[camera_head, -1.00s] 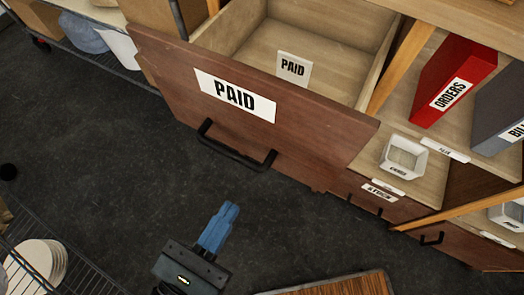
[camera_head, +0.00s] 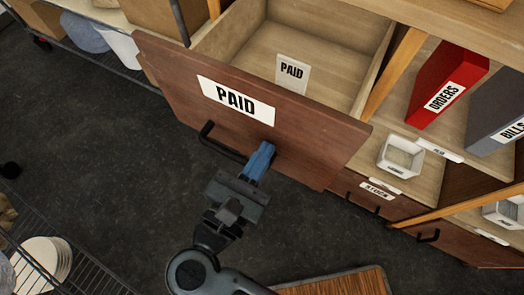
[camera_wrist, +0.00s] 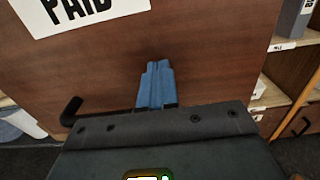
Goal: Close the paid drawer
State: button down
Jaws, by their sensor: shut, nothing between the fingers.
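The paid drawer (camera_head: 185,82) is pulled open, its brown wooden front marked with a white PAID label (camera_head: 236,100). A smaller PAID card (camera_head: 292,72) stands inside the drawer. The black bar handle (camera_head: 216,145) runs along the lower front, its right part hidden behind my gripper. My gripper (camera_head: 261,156) has blue fingers closed together with nothing between them, right at the drawer front near the handle's right end. In the wrist view the closed fingers (camera_wrist: 156,84) point at the wood below the PAID label (camera_wrist: 82,12). Whether they touch it I cannot tell.
At the right, a red ORDERS binder (camera_head: 449,83), a grey binder (camera_head: 497,110) and a white tray (camera_head: 401,157) sit on shelves. A wire rack with plates (camera_head: 42,262) is at the lower left. Dark floor (camera_head: 100,150) lies open in front of the drawer.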

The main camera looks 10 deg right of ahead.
jog(key=shift+w+d, duration=0.1)
jog(key=shift+w, duration=0.05)
jog(key=b+x, duration=0.3)
jog(key=x, duration=2.1)
jog(key=shift+w+d+b, duration=0.15)
jog(key=shift+d+b, duration=0.1)
jog(key=shift+b, duration=0.15)
jog(key=shift+w+d+r, duration=0.1)
jog(key=shift+d+r, duration=0.05)
jog(key=shift+r, duration=0.05)
